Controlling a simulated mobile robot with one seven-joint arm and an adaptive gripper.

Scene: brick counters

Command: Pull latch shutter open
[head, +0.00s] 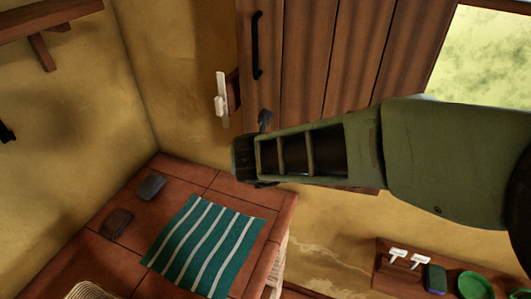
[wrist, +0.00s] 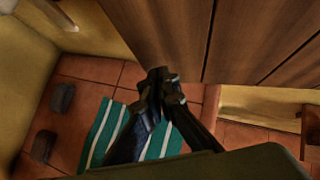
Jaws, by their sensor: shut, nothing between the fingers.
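The brown plank shutter (head: 302,60) with a black vertical handle (head: 257,45) fills the upper middle of the head view. Its lower planks also show in the wrist view (wrist: 190,35). A pale latch piece (head: 221,98) sits on a brown block just left of the shutter's edge; a pale piece shows at the wrist view's upper left (wrist: 62,15). My gripper (head: 266,120) is shut and empty, below the handle near the shutter's lower left corner. Its fingertips meet in the wrist view (wrist: 163,76), close to the shutter's lower edge; contact cannot be told.
Below is a tiled counter (head: 185,190) with a green striped cloth (head: 205,246) and two dark blocks (head: 151,187). A bright window opening (head: 485,60) is at right. A wooden shelf (head: 385,255) holds small items at lower right. Another shelf (head: 45,18) is upper left.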

